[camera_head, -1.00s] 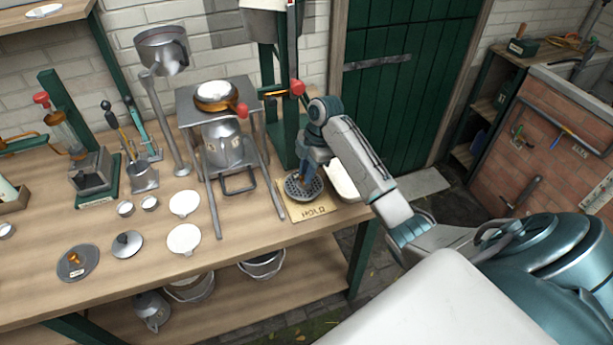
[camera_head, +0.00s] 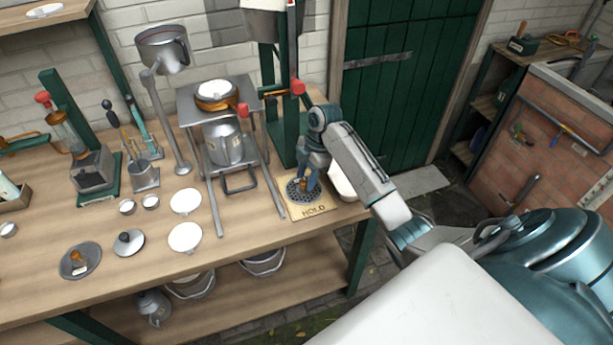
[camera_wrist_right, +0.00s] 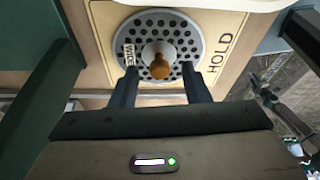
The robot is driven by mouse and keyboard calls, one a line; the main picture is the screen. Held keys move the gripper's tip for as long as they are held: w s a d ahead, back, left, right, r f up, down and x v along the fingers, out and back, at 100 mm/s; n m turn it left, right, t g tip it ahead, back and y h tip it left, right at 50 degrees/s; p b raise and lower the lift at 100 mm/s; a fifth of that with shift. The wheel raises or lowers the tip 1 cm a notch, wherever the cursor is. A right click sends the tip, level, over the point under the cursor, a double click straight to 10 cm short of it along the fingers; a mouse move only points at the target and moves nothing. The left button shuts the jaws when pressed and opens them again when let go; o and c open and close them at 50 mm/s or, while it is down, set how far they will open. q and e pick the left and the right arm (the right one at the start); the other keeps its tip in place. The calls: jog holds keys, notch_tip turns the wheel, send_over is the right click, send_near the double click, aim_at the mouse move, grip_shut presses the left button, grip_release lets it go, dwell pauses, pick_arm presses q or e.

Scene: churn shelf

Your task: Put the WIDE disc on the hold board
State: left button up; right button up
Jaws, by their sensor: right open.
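The WIDE disc (camera_head: 298,193) is a grey round plate with many holes and an orange-brown knob. It lies on the hold board (camera_head: 322,210), a pale wooden square lettered HOLD near the bench's right end. The right wrist view shows the disc (camera_wrist_right: 190,38) with its WIDE label, and the board (camera_wrist_right: 228,35) around it. My right gripper (camera_head: 306,186) is just above the disc. In the wrist view its fingers (camera_wrist_right: 160,80) are open, apart on both sides of the knob and not closed on it. My left gripper is not in view.
A green post (camera_head: 285,110) and a metal stand (camera_head: 215,105) with a pan stand left of and behind the board. A white dish (camera_head: 343,183) is close on its right.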

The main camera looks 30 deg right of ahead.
jog(key=p+v, duration=0.2)
jog(key=v, duration=1)
